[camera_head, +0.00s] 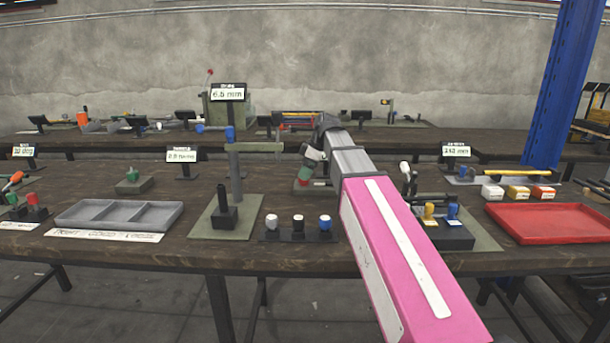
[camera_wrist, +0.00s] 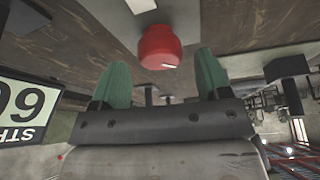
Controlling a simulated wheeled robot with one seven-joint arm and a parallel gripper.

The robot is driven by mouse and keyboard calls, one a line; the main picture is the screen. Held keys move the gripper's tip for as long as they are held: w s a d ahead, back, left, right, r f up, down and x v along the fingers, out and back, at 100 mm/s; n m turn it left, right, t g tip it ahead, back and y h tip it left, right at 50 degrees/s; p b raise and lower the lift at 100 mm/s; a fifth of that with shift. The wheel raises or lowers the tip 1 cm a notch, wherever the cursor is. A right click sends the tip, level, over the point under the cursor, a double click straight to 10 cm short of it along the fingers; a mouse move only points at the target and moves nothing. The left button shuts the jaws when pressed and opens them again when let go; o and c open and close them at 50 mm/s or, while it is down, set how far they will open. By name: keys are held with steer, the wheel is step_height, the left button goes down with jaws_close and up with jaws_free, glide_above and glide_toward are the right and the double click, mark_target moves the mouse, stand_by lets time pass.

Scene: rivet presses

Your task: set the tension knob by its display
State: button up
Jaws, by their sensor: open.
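A red round knob (camera_wrist: 160,46) with a small white mark shows in the wrist view, just beyond and between my fingertips, with a gap on each side. In the head view a bit of red (camera_head: 303,183) shows just under my gripper (camera_head: 305,172), mostly hidden. My gripper (camera_wrist: 160,72) has green fingers, open and empty, one on each side of the knob's line. A display (camera_wrist: 28,108) stands at the left of the wrist view, upside down and cut off; its digits look like "60" with "STR" lettering. I cannot tell its full reading.
A post with a "6.5 mm" display (camera_head: 228,94) stands left of my arm, with a small sign (camera_head: 182,156) nearby. A block of three knobs (camera_head: 298,228) sits at the front edge. A grey tray (camera_head: 120,214) lies left, a red tray (camera_head: 550,222) right.

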steer(key=shift+x, duration=0.85)
steer(key=c, duration=0.9)
steer(key=shift+m, duration=0.4)
steer(key=m+t, duration=0.1)
steer(key=m, duration=0.1)
steer(key=shift+s+m+h, duration=0.1)
steer(key=shift+m+h, duration=0.2)
steer(key=shift+m, duration=0.1)
steer(key=shift+m+t+h, duration=0.5)
steer(key=shift+m+t, duration=0.2)
steer(key=shift+m, duration=1.1)
